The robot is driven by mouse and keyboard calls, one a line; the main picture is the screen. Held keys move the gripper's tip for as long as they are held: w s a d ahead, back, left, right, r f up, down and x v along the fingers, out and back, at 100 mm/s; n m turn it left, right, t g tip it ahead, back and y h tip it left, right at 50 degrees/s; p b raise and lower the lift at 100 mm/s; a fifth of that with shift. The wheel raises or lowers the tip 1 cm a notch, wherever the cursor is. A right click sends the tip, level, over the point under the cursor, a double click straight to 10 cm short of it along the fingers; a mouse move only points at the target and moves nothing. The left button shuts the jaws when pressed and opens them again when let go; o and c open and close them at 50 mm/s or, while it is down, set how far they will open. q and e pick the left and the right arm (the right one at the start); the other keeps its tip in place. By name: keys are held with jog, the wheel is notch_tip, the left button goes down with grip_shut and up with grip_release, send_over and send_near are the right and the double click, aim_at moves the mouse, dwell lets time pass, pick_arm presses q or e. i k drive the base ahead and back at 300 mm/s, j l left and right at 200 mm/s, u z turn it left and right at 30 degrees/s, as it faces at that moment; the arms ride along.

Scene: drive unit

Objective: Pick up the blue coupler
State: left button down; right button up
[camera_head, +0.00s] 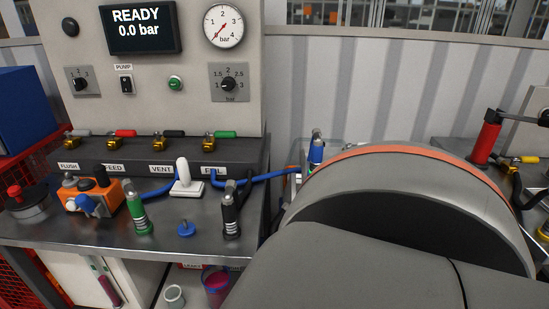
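The blue coupler (316,152) stands upright just right of the bench, behind the curved grey shape that fills the lower right. Its upper part shows; its lower part is hidden. A blue hose (262,178) runs from the valve block toward it; I cannot tell whether they join. A green coupler (138,212) and a black coupler (231,214) stand upright on the bench. Neither of my grippers shows in this view.
The metal bench (190,251) also holds a small blue knobbed piece (186,229), a white upright piece (184,177) and an orange device (92,196). The valve block (110,160) and gauge panel (170,75) stand behind. A red cylinder (486,140) is at right.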

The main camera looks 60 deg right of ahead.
aim_at(317, 146)
jog(key=z, duration=2.35)
